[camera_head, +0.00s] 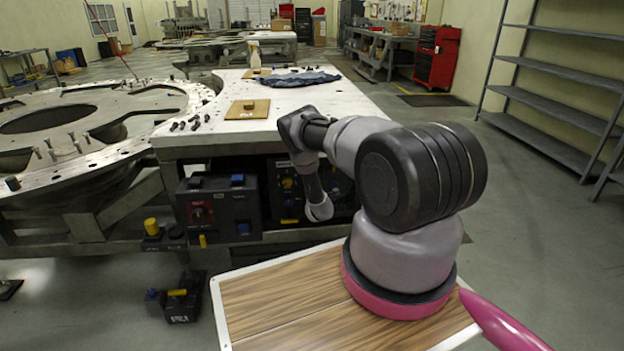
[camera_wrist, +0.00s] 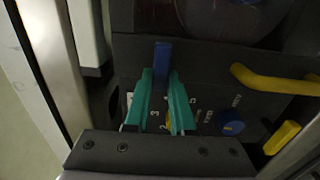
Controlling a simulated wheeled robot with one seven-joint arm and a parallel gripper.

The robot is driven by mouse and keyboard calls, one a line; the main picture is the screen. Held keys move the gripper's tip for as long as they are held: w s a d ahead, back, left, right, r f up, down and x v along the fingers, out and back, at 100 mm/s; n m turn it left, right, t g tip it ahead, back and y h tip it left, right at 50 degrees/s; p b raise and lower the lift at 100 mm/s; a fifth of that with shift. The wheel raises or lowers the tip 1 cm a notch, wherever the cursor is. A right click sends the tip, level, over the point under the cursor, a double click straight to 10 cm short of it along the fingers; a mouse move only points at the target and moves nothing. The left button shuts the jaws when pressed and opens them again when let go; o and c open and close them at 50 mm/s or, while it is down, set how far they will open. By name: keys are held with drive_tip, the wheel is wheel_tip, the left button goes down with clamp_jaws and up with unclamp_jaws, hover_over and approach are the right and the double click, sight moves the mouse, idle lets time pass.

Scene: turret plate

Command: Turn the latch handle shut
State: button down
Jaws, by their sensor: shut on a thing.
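In the wrist view a blue upright handle (camera_wrist: 162,55) stands out from a dark panel (camera_wrist: 210,85). It looks like the latch handle, but I cannot be sure. My gripper (camera_wrist: 161,76) has two teal fingers, one on each side of the blue handle's lower part, and it is shut on it. A small yellow part shows between the fingers lower down. In the head view my arm reaches down in front of the dark control boxes under the table; my gripper and the handle cannot be made out there.
A yellow bar handle (camera_wrist: 275,80), a blue knob (camera_wrist: 232,128) and a yellow lever (camera_wrist: 282,137) sit right of my fingers. A pale post (camera_wrist: 88,35) stands close on the left. The white table top (camera_head: 310,105) overhangs the boxes. A control box (camera_head: 218,212) stands left of my arm.

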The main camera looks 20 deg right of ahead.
idle(0.4)
drive_tip(key=c, duration=0.8)
unclamp_jaws()
drive_tip(key=shift+o, duration=0.2)
drive_tip(key=shift+s, duration=0.1)
drive_tip(key=v, duration=1)
drive_tip(key=shift+s, duration=0.35)
drive_tip(key=shift+w+a+r, duration=0.1)
